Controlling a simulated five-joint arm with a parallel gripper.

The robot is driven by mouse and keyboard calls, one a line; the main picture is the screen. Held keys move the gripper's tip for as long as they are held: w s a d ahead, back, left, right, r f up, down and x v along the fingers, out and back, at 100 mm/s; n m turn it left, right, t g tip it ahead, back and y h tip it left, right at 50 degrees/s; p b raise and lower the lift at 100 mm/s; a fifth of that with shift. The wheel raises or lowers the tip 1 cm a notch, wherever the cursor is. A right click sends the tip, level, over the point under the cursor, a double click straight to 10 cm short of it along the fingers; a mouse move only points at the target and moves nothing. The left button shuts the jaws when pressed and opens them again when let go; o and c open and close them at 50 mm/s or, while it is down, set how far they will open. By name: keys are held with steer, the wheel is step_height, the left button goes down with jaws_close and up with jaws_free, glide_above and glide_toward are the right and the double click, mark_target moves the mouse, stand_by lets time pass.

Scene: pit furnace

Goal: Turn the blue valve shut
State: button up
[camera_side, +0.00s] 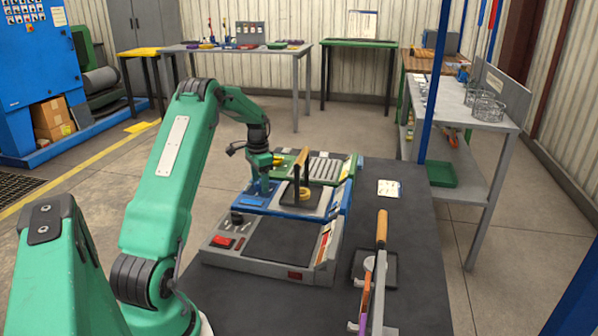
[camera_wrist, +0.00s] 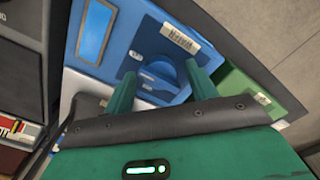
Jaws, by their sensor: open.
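The blue valve (camera_wrist: 180,72) shows in the wrist view as a rounded blue knob on a blue panel, below a white label. My gripper (camera_wrist: 160,75) is open, with one green finger on each side of part of the valve. I cannot tell whether either finger touches it. In the side view my gripper (camera_side: 261,184) points down over the left part of the blue unit (camera_side: 284,211). There the valve is hard to tell apart from the gripper and the blue parts around it.
A wooden-handled tool with a yellow ring (camera_side: 303,193) stands just right of my gripper. A grey unit (camera_side: 275,246) is in front, a green unit (camera_side: 325,168) behind. Another wooden-handled tool (camera_side: 381,229) is at right. The dark bench top (camera_side: 405,220) has free room there.

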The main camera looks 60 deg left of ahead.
steer(key=c, duration=1)
steer(key=shift+n, duration=0.4)
steer(key=n, duration=1.2)
steer(key=shift+r, duration=0.1)
steer(key=n, duration=0.5)
